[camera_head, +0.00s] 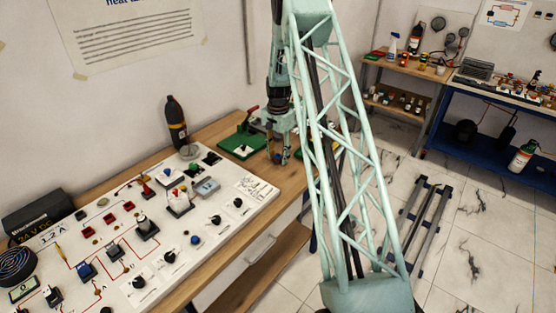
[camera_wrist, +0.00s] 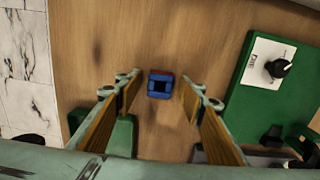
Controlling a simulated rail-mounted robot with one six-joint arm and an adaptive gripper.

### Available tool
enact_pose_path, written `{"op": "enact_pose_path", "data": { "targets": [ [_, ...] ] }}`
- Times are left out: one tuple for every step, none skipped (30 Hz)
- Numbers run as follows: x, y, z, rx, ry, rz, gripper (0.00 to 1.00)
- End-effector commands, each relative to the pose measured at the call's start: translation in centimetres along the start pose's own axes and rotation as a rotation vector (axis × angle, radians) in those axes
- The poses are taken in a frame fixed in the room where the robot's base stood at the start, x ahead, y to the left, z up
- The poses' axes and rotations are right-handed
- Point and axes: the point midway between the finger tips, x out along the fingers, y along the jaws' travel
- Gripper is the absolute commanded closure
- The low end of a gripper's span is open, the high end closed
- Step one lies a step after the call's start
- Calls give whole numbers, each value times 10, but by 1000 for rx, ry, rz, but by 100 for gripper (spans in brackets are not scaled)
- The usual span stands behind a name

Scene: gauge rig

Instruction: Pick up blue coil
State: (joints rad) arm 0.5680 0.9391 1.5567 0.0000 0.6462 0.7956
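The blue coil (camera_wrist: 161,77) lies on the wooden tabletop in the wrist view. It is a small, squarish blue piece with a dark middle and some red along its edge. My gripper (camera_wrist: 160,97) is open, with one finger to the left and one to the right of the coil. Bare wood shows between the coil and each finger. I cannot tell the height of the fingertips above the table.
A green board (camera_wrist: 267,88) with a black knob lies right of the coil; another green piece (camera_wrist: 112,137) is at lower left, partly behind a finger. In the head view, a white control panel (camera_head: 205,235) covers the near bench, with a dark bottle (camera_head: 176,122) behind.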

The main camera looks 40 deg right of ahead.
Motion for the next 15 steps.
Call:
{"op": "enact_pose_path", "data": {
  "targets": [
    [0, 0, 0, 0, 0, 0, 64],
    [0, 0, 0, 0, 0, 0, 64],
    [0, 0, 0, 0, 0, 0, 64],
    [0, 0, 0, 0, 0, 0, 64],
    [0, 0, 0, 0, 0, 0, 64],
    [0, 0, 0, 0, 0, 0, 64],
    [0, 0, 0, 0, 0, 0, 64],
    [0, 0, 0, 0, 0, 0, 64],
    [0, 0, 0, 0, 0, 0, 64],
    [0, 0, 0, 0, 0, 0, 64],
    [0, 0, 0, 0, 0, 0, 64],
    [0, 0, 0, 0, 0, 0, 64],
    [0, 0, 0, 0, 0, 0, 64],
    [0, 0, 0, 0, 0, 0, 64],
    [0, 0, 0, 0, 0, 0, 65]
  ]
}}
